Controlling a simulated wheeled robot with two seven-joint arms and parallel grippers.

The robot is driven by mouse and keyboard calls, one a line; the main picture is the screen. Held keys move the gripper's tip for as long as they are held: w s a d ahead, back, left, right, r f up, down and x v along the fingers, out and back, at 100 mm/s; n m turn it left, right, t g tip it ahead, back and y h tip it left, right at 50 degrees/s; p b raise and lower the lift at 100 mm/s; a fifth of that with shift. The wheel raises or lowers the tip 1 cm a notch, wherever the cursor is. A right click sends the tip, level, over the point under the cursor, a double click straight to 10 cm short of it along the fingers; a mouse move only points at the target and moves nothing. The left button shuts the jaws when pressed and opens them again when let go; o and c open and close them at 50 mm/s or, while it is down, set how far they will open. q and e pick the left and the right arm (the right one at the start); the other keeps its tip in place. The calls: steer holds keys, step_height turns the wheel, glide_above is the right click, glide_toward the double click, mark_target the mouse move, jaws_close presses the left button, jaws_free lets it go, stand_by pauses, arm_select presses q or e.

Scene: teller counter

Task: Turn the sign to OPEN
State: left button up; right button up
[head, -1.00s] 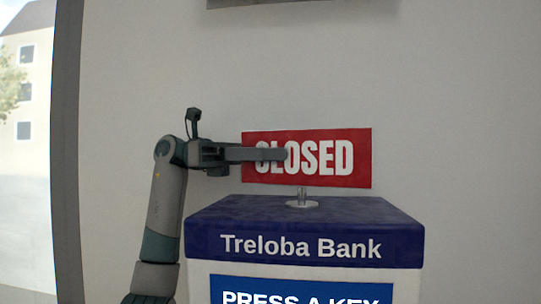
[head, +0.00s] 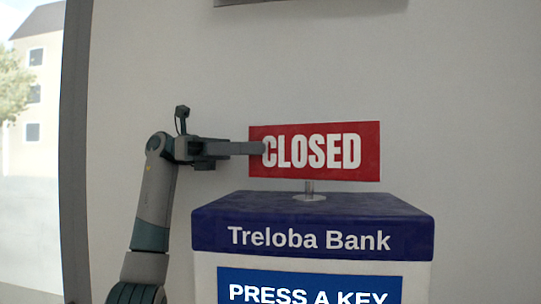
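The red sign (head: 320,170) reads CLOSED in white letters and faces me. It stands on a short metal post with a round foot (head: 309,196) on top of the blue-topped Treloba Bank machine (head: 310,212). My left gripper (head: 258,148) points right from the left side, and its fingertips overlap the sign's left edge, in front of the letter C. I cannot tell whether they touch the sign. The fingers are seen side-on, so their opening is hidden. My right gripper is out of view.
A plain light wall (head: 470,120) is behind the machine. A window (head: 30,150) with a dark frame is at the far left. A dark-edged panel (head: 310,8) hangs at the top. The space right of the sign is clear.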

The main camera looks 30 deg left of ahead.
arm_select(q)
steer(key=shift+s+a, duration=0.1)
steer(key=shift+a, duration=1.1)
